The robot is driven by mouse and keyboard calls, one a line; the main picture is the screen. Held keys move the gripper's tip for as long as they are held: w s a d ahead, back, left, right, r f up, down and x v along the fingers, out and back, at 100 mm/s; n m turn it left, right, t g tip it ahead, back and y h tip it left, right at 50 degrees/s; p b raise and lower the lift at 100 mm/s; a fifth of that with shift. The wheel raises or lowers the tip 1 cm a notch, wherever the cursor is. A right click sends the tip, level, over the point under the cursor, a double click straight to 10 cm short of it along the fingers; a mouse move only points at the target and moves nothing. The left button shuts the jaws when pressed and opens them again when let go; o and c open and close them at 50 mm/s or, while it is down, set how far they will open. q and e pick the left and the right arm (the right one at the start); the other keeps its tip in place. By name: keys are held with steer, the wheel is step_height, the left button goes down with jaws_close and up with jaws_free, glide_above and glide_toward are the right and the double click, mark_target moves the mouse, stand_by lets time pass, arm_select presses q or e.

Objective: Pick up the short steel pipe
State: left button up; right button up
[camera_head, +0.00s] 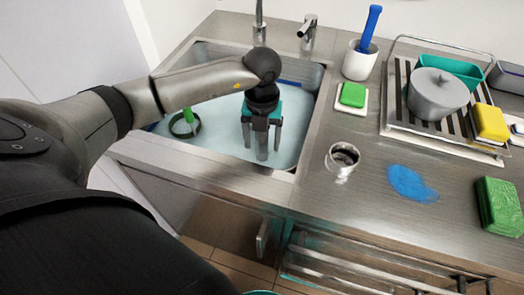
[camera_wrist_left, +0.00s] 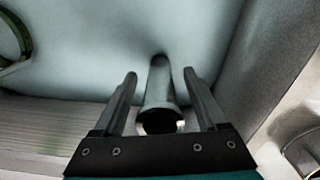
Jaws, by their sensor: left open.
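The short steel pipe (camera_wrist_left: 160,88) is in the sink basin, a grey tube with its open end toward the camera in the left wrist view. My left gripper (camera_wrist_left: 160,74) is open, with one finger on each side of the pipe and a visible gap on both sides. In the head view my left gripper (camera_head: 262,150) points down into the sink (camera_head: 222,140), and the pipe seems to show as the middle upright between its fingers. Whether the pipe's far end touches the basin floor is hard to tell. My right gripper is not in view.
A green-handled ring tool (camera_head: 186,124) lies left in the sink. On the counter to the right are a metal cup (camera_head: 342,160), a green sponge on a white dish (camera_head: 352,95), a blue spill (camera_head: 410,184) and a drying rack (camera_head: 430,139). A faucet (camera_head: 259,20) stands behind.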

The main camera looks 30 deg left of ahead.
arm_select(q)
steer(key=shift+f, duration=0.3)
steer(key=shift+r, duration=0.1)
steer(key=c, duration=1.1)
steer(key=shift+c, duration=0.2)
